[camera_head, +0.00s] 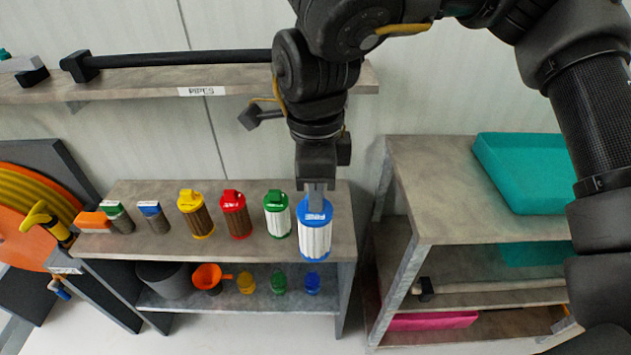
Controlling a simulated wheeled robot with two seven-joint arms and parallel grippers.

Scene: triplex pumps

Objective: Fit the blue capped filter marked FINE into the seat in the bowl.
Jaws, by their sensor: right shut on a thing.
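The blue capped filter (315,240) has a white pleated body and a label on its blue cap that is too small to read surely. My right gripper (316,190) points down and is shut on the top of this filter, at the right end of the shelf unit's top. I cannot tell whether the filter still touches the shelf. I cannot make out the bowl with the seat for sure. My left gripper is not in view.
Green (277,214), red (235,214) and yellow (195,213) capped filters stand in a row left of the blue one on the shelf unit (150,192). Smaller items stand further left. A second shelf unit (430,170) with a teal box (525,170) is at the right.

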